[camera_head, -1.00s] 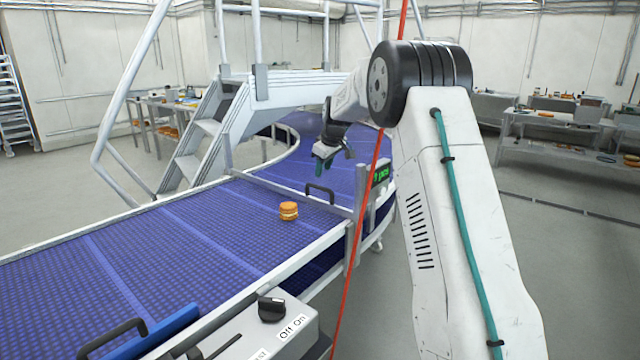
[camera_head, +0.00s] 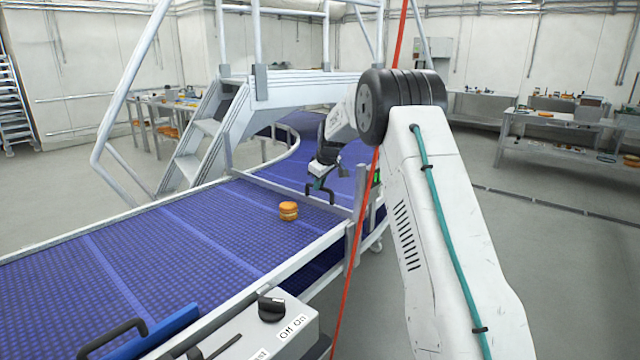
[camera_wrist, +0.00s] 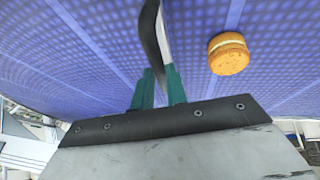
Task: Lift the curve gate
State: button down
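The curve gate (camera_head: 294,193) is a low bar across the blue belt at the start of the bend, with a black handle on top. The handle (camera_head: 331,195) is partly hidden by my gripper (camera_head: 319,182). In the wrist view, the dark handle (camera_wrist: 152,32) runs down between the two green fingers of my gripper (camera_wrist: 159,76). The fingers are on either side of it, with a narrow gap. I cannot tell whether they press on it. The gate looks down.
An orange filled round (camera_head: 288,211) lies on the belt just before the gate; it also shows in the wrist view (camera_wrist: 228,54). A blue gate with a black handle (camera_head: 112,338) and a switch box (camera_head: 262,325) are nearer. White stairs (camera_head: 205,130) stand behind.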

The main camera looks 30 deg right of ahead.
notch_tip(320, 180, up, 12)
dwell(0.4)
jog(key=c, duration=1.4)
grip_release()
jog(key=shift+f, duration=0.15)
jog(key=v, duration=0.7)
jog(key=shift+r, duration=0.4)
jog(key=shift+s, duration=0.1)
